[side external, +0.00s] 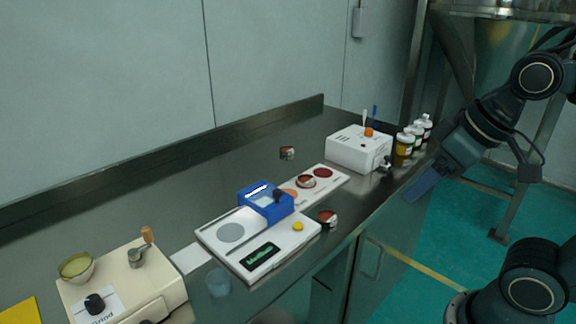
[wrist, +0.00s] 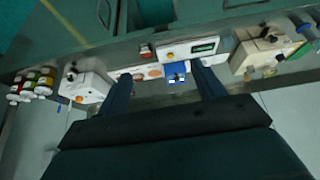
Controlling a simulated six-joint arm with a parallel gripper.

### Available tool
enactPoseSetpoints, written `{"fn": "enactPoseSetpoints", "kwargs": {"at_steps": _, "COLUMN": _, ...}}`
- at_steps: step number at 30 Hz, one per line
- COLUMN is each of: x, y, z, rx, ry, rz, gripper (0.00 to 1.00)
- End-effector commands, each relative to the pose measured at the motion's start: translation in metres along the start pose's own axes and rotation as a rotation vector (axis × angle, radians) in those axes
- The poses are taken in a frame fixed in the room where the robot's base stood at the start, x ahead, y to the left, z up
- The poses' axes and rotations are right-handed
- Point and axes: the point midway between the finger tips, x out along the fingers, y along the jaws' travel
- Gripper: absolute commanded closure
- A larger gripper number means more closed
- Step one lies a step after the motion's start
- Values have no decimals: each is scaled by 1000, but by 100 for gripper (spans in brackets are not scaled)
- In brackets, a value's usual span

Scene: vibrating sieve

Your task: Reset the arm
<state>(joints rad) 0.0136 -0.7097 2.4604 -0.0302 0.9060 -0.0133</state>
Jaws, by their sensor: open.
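My gripper (side external: 430,184) is at the right in the side external view, off the front edge of the bench and apart from everything on it. In the wrist view its two fingers (wrist: 163,95) are spread wide with nothing held between them. The vibrating sieve is not clearly identifiable; a white machine with a round grey plate (side external: 231,233) and a green display stands mid-bench.
A white box (side external: 352,152) and several capped bottles (side external: 404,146) stand at the bench's far right end. Small red-topped containers (side external: 327,219) are near the middle. A cream grinder (side external: 128,283) with a bowl (side external: 76,267) is at the left. The back strip of bench (side external: 200,165) is mostly clear.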

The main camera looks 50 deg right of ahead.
Motion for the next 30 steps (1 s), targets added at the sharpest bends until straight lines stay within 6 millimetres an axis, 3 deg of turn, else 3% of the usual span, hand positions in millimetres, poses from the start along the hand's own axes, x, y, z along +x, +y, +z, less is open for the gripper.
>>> {"fn": "enactPoseSetpoints", "kwargs": {"at_steps": 6, "x": 2, "y": 3, "z": 14, "rx": 26, "ry": 7, "rz": 13, "gripper": 32}}
{"fn": "enactPoseSetpoints", "kwargs": {"at_steps": 30, "x": 2, "y": 3, "z": 13, "rx": 25, "ry": 6, "rz": 12, "gripper": 32}}
